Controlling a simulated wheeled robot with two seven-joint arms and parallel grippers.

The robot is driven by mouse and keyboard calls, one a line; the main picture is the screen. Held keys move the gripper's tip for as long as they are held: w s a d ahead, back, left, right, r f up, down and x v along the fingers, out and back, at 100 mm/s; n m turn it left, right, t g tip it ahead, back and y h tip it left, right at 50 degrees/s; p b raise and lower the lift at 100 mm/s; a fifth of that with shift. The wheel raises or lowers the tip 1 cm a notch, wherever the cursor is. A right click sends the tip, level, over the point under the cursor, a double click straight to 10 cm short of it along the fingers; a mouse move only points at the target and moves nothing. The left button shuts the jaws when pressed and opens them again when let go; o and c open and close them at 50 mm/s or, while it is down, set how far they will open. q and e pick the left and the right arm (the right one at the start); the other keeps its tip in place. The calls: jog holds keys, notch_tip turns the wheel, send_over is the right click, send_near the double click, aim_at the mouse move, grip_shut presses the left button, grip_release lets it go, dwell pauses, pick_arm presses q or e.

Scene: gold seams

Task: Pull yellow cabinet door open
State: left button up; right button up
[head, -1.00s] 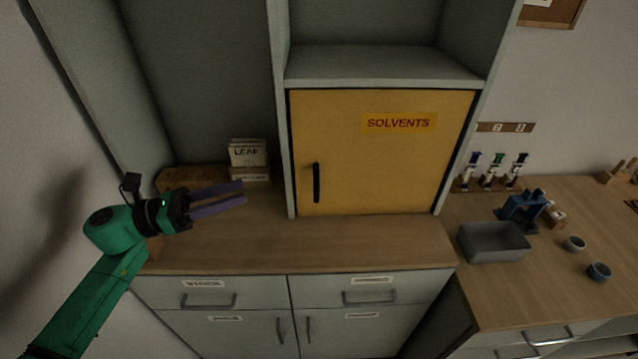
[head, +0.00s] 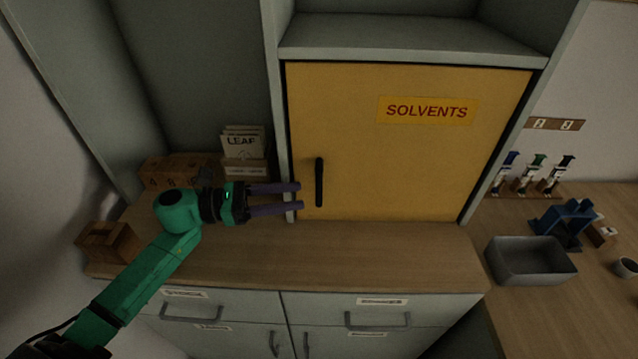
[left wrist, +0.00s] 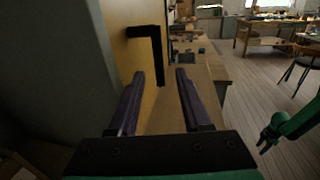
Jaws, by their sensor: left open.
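The yellow cabinet door (head: 410,165), labelled SOLVENTS, is shut in the head view. Its black upright bar handle (head: 319,182) is near the door's left edge. My left gripper (head: 300,196) is open and empty, its purple fingers pointing right, with the tips just left of the handle. In the left wrist view, the handle (left wrist: 158,58) stands out from the door (left wrist: 122,45) beyond the tips of the open left gripper (left wrist: 161,76), lined up with the gap between them. My right gripper (left wrist: 268,134) is small at the right of that view; its jaws are unclear.
A wooden counter (head: 380,250) runs below the door. Wooden boxes (head: 180,170) and a LEAF box (head: 243,142) stand left of the cabinet, behind my left gripper. A grey tray (head: 530,262) and a blue device (head: 566,222) are on the right bench.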

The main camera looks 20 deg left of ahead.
aim_at(319, 207)
pick_arm(q)
jog(key=p+x, duration=0.1)
jog(key=x, duration=0.4)
jog(key=shift+w+d+r+p, duration=0.1)
jog(key=shift+w+d+p, duration=0.15)
jog(key=shift+p, duration=0.1)
jog(key=shift+w+d, duration=0.1)
jog(key=shift+d, duration=0.25)
jog(key=shift+c, duration=0.2)
jog(key=shift+a, duration=0.1)
grip_shut()
dwell(0.4)
